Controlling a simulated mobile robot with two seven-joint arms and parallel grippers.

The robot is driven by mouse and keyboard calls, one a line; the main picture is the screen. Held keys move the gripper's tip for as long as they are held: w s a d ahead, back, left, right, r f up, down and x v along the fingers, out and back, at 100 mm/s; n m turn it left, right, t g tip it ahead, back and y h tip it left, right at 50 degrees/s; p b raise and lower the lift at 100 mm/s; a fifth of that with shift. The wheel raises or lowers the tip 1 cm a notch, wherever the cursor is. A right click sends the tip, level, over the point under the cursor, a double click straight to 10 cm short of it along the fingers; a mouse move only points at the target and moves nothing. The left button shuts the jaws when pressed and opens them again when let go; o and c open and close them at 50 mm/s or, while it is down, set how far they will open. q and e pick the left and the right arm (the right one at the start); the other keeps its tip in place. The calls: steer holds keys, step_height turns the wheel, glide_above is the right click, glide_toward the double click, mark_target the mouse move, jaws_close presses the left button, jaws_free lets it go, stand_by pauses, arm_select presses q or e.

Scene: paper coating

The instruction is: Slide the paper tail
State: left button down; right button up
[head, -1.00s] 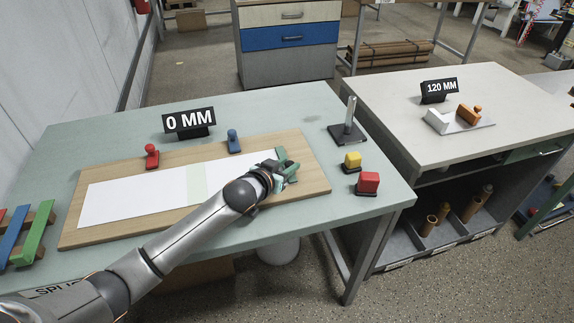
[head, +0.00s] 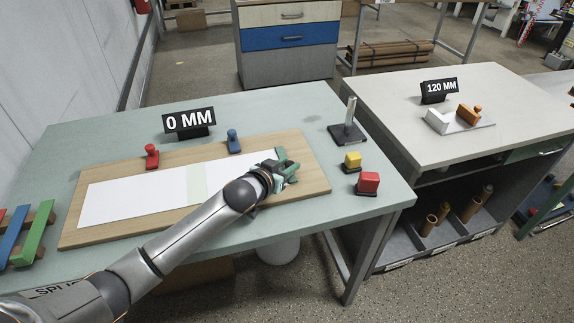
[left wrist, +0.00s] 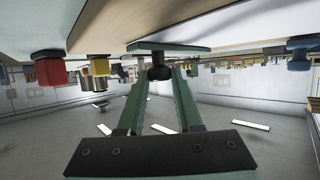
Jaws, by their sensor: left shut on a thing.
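A white paper strip (head: 130,198) lies along the wooden board (head: 310,178), crossed by a pale green band (head: 196,184). Its right part, the tail (head: 228,175), runs to a green plate (head: 282,155) near the board's right end. My left gripper (head: 283,170) is at that end, low over the board. In the left wrist view, its green fingers (left wrist: 159,75) are shut on the dark knob (left wrist: 159,70) of the green plate (left wrist: 185,47). My forearm hides part of the paper's lower right edge. My right gripper is not in view.
A red knob (head: 152,156) and a blue knob (head: 234,141) stand along the board's back edge. A "0 MM" sign (head: 189,122) stands behind. Yellow (head: 352,162) and red (head: 368,182) blocks and a spindle stand (head: 348,128) are to the right. Coloured bars (head: 30,235) lie left.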

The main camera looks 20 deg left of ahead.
arm_select(q)
steer(key=w+d, duration=0.2)
steer(key=d, duration=0.1)
steer(key=shift+w+d+b, duration=0.15)
steer(key=shift+d+b, duration=0.05)
steer(key=shift+b, duration=0.15)
steer(key=c, duration=0.6)
jaws_free()
steer(key=v, duration=1.2)
steer(key=shift+s+r+p, duration=0.2)
steer(key=shift+s+p, duration=0.1)
steer(key=shift+p, duration=0.1)
steer(key=shift+a, duration=0.1)
